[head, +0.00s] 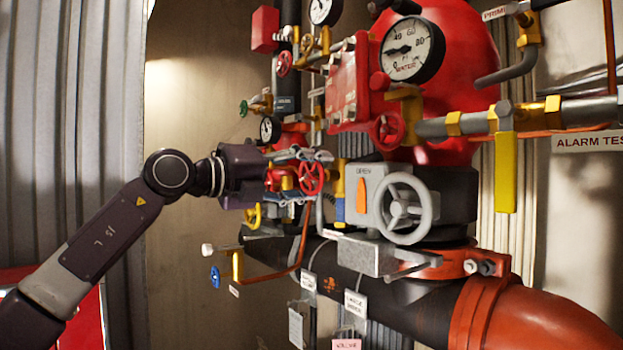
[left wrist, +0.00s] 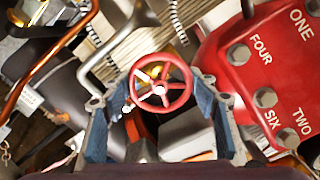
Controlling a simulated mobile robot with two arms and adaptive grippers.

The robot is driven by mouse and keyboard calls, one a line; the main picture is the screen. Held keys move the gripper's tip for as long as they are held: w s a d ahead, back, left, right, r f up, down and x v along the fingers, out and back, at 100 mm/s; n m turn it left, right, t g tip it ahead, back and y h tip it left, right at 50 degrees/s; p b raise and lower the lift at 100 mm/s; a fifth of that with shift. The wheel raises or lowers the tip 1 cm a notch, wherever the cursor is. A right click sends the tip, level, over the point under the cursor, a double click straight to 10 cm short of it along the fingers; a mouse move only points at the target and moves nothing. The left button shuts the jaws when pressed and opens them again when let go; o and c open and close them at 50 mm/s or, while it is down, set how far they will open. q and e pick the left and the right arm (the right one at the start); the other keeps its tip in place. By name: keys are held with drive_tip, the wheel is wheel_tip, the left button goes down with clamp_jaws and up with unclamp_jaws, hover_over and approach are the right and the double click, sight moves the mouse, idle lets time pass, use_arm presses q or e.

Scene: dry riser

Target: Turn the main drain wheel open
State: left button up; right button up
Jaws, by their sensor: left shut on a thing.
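A small red handwheel with spokes (head: 311,179), which I take for the main drain wheel, stands in the middle of the head view; no label on it can be read. My left gripper (head: 316,174) reaches it from the left, with its fingers above and below the wheel. In the left wrist view the red wheel (left wrist: 160,89) shows between the blue finger pads of my left gripper (left wrist: 160,100). The gripper is shut on the wheel; the exact contact at the rim is hard to see. My right gripper is not in view.
A grey handwheel (head: 402,208) on a box marked OPEN stands close to the right. Another red wheel (head: 387,130), a gauge (head: 410,50) and a yellow lever (head: 505,172) crowd the riser. A bolted red plate (left wrist: 262,70) is right of the fingers.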

use_arm(q)
drive_tip(key=shift+d+f, duration=0.1)
drive_tip(key=shift+f, duration=0.1)
drive_tip(key=o, duration=1.2)
drive_tip(key=shift+r, duration=0.1)
drive_tip(key=shift+c, duration=0.2)
drive_tip(key=shift+s+a+r, duration=0.1)
drive_tip(key=shift+s+a, duration=0.1)
drive_tip(key=shift+a, duration=0.1)
drive_tip(key=v, duration=1.1)
drive_tip(key=shift+a, duration=0.2)
drive_tip(key=shift+s, duration=0.1)
